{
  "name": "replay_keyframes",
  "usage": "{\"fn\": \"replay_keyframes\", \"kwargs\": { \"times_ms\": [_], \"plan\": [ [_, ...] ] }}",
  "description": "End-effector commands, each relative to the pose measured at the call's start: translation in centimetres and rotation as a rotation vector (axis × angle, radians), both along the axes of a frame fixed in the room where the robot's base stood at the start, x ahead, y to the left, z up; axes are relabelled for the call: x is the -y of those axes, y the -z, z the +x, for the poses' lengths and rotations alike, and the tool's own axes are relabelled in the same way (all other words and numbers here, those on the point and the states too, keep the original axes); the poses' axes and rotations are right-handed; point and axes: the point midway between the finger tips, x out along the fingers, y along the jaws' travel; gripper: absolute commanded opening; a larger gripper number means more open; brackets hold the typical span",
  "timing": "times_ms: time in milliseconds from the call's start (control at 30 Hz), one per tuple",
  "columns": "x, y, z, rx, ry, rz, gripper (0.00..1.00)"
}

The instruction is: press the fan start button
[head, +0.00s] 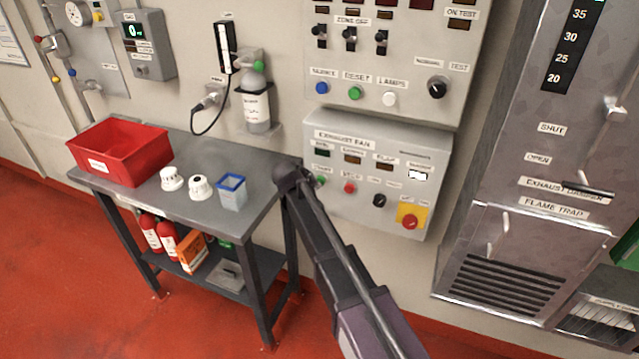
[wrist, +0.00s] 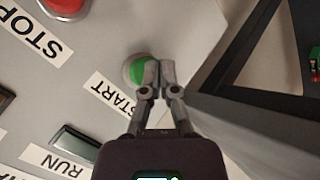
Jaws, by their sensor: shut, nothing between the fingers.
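The exhaust fan panel (head: 405,155) is a grey box on the wall. In the wrist view the green button (wrist: 138,72) sits beside the START label (wrist: 112,95). My gripper (wrist: 158,72) is shut and empty, with its fingertips overlapping the right part of the button. I cannot tell whether the fingertips touch it. The red stop button (head: 349,187) is to its right in the head view and also shows in the wrist view (wrist: 68,5).
A red-and-yellow emergency button (head: 410,221) and a black knob (head: 379,200) are on the same panel. A grey table (head: 140,196) with a red bin (head: 118,150) and a blue-rimmed cup (head: 231,191) stands left of it. Another control panel (head: 400,70) is above.

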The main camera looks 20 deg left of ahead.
Motion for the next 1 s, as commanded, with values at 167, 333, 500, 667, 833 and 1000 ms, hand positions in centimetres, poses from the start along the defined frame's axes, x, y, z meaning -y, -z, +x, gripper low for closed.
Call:
{"fn": "replay_keyframes", "kwargs": {
  "times_ms": [167,333,500,667,833,1000],
  "plan": [
    [0.01,0.0,0.17,0.0,0.0,0.0,0.0],
    [0.01,0.0,0.33,0.0,0.0,0.0,0.0],
    [0.02,0.0,0.48,0.0,0.0,0.0,0.0],
    [0.02,-0.01,0.62,0.001,-0.001,0.0,0.0],
    [0.02,-0.01,0.78,0.001,-0.001,0.0,0.0],
    [0.02,-0.01,0.92,0.001,-0.001,0.0,0.0]
  ]
}}
